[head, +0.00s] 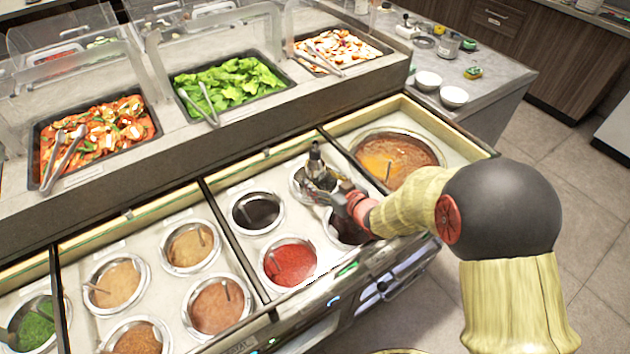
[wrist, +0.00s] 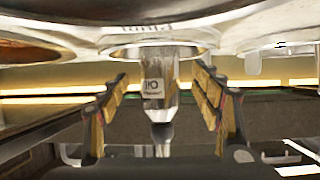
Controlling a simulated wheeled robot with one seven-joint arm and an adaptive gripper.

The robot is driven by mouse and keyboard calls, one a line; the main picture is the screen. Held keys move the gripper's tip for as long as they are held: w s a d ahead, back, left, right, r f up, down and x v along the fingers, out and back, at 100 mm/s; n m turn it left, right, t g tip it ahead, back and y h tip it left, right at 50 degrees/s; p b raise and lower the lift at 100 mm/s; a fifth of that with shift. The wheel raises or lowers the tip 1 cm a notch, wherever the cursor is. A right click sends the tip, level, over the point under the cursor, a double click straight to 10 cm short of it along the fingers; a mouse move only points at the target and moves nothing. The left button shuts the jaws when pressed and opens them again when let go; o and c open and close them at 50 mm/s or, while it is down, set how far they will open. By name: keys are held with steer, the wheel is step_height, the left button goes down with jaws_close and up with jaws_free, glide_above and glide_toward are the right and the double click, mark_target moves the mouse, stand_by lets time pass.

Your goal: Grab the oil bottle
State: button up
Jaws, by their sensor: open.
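The oil bottle (head: 315,158), clear with a dark nozzle, stands upright in a round well of the counter. It also shows in the wrist view (wrist: 158,70), where the picture is upside down and its white label reads "Oil". My gripper (head: 320,182) is at the bottle, and in the wrist view its open fingers (wrist: 159,90) are on either side of it. Gaps show between the bottle and both fingers. The bottle's lower part is hidden by the well rim and my gripper in the head view.
Round wells of sauce surround the bottle, including a dark one (head: 257,212), a red one (head: 290,262) and a large brown one (head: 398,158). Behind them, a raised shelf holds trays of salad (head: 230,82) under clear guards. Two white bowls (head: 453,97) stand on the far counter.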

mark_target(320, 179)
steer(key=b+x, duration=0.1)
steer(key=x, duration=0.3)
steer(key=shift+b, duration=0.3)
steer(key=shift+w+a+f, duration=0.2)
steer(key=shift+w+a, duration=0.05)
steer(key=shift+w, duration=0.25)
steer(key=c, duration=0.3)
steer(key=c, duration=1.1)
steer(key=shift+r, duration=0.1)
steer(key=shift+c, duration=0.3)
